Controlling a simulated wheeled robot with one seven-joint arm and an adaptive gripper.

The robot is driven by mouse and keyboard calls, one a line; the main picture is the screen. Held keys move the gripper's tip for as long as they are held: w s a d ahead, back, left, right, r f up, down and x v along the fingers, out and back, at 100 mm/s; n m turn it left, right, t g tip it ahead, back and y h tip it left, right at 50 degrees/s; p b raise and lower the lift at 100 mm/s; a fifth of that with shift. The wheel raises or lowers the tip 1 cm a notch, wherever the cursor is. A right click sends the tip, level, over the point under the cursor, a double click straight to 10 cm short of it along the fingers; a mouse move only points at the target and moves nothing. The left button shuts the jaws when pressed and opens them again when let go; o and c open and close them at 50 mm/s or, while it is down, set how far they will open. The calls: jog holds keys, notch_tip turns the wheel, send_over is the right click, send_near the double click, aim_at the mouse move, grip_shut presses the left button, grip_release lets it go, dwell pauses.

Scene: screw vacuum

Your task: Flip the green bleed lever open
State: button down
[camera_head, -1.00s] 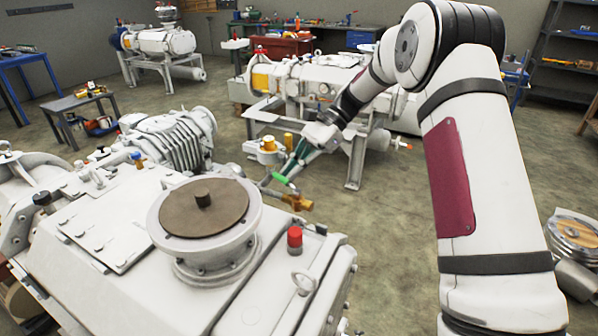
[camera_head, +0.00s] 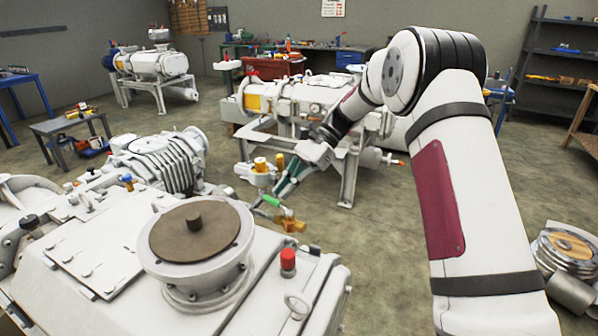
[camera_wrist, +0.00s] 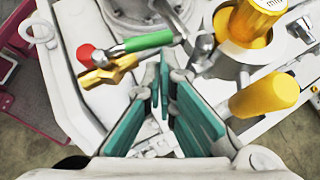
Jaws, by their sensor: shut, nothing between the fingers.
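The green bleed lever (camera_head: 278,206) shows near the middle of the head view, beside a brass valve body (camera_head: 293,225). In the wrist view the green lever handle (camera_wrist: 148,41) lies nearly level, with its metal arm running left over the brass valve (camera_wrist: 108,73). My gripper (camera_head: 274,196) reaches down to the lever's left in the head view. In the wrist view my gripper's teal fingers (camera_wrist: 165,62) are shut with nothing between them. Their tips are just below the handle's right part; I cannot tell whether they touch it.
A yellow cylinder (camera_wrist: 270,95) and a yellow-capped fitting (camera_wrist: 245,25) stand right of the fingers. A red cap (camera_head: 288,262) and a round brown-topped flange (camera_head: 195,232) are on the near pump housing. Open floor (camera_head: 385,240) lies to the right of the lever.

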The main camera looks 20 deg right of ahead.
jog(key=v, duration=1.1)
